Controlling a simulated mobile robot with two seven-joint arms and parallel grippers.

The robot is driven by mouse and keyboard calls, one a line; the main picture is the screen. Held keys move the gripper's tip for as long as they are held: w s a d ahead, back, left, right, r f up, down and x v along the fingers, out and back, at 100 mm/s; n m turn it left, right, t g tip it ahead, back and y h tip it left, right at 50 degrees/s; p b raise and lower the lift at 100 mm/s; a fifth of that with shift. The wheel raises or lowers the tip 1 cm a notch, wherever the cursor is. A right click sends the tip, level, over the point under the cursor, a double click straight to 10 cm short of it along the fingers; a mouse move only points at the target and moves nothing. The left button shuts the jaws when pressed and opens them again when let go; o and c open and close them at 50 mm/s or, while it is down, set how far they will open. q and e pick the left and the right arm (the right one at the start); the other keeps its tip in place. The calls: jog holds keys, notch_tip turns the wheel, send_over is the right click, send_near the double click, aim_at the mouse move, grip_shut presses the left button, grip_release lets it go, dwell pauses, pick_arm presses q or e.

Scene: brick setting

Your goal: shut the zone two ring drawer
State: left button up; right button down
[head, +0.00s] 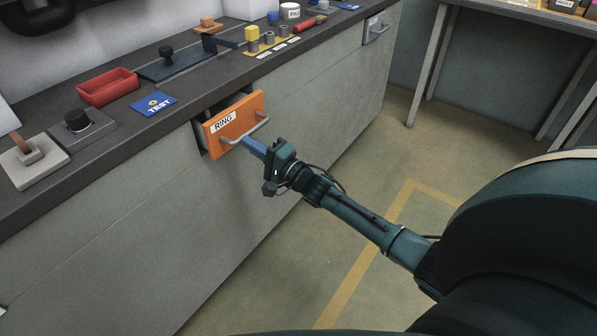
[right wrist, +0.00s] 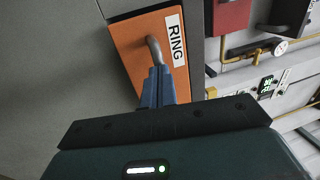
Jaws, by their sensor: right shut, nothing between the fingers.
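The ring drawer (head: 231,123) has an orange front with a white RING label and a grey bar handle (head: 245,131). It stands partly open from the grey cabinet, with a dark gap behind its front. In the right wrist view the orange front (right wrist: 138,50) and handle (right wrist: 154,50) show just past the fingers. My right gripper (head: 249,144) is shut with nothing between its blue fingers. Its tips are at the drawer front beside the handle; whether they touch is unclear. It also shows in the right wrist view (right wrist: 157,75). My left gripper is not in view.
The dark counter (head: 115,155) above holds a red tray (head: 107,88), a blue TEST card (head: 153,104) and several fixtures. Another drawer (head: 377,28) is at the far right of the cabinet. The floor (head: 395,150) beside the cabinet is clear.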

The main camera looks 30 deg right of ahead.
aim_at(242, 136)
jog(key=w, duration=0.1)
jog(key=w+a, duration=0.1)
jog(key=shift+w+a+f+b, duration=0.1)
jog(key=shift+w+a+b, duration=0.05)
jog(key=shift+w+b, duration=0.25)
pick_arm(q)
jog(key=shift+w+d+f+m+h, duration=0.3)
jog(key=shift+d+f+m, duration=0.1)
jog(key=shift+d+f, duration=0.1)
pick_arm(e)
jog(key=shift+w+r, duration=0.15)
jog(key=shift+r, duration=0.1)
jog(key=shift+r, duration=0.1)
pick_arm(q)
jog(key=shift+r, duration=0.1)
